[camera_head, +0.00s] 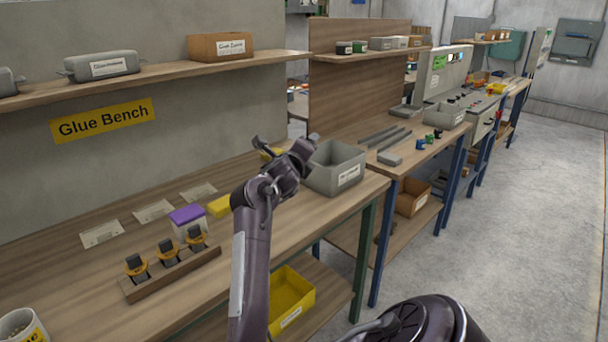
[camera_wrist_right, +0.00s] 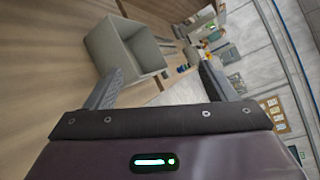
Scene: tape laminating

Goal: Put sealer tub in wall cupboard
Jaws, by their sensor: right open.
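A small tub with a purple lid (camera_head: 187,216) stands on the glue bench; it may be the sealer tub, but I cannot read its label. A grey-green cupboard (camera_head: 577,42) hangs on the far back wall, well away from the bench. My right gripper (camera_head: 306,150) is above the bench beside a grey open bin (camera_head: 338,170), beyond and to the right of the purple-lidded tub. In the right wrist view its two fingers (camera_wrist_right: 160,84) are apart with nothing held, and the grey bin (camera_wrist_right: 128,48) lies beyond them. My left gripper is not seen.
The glue bench (camera_head: 70,290) also holds a wooden rack (camera_head: 170,275) with several brushes or bottles, flat cards and a yellow block. A shelf (camera_head: 150,77) with boxes runs above. A yellow bin (camera_head: 290,300) sits below. Clear floor (camera_head: 500,230) lies right of the benches.

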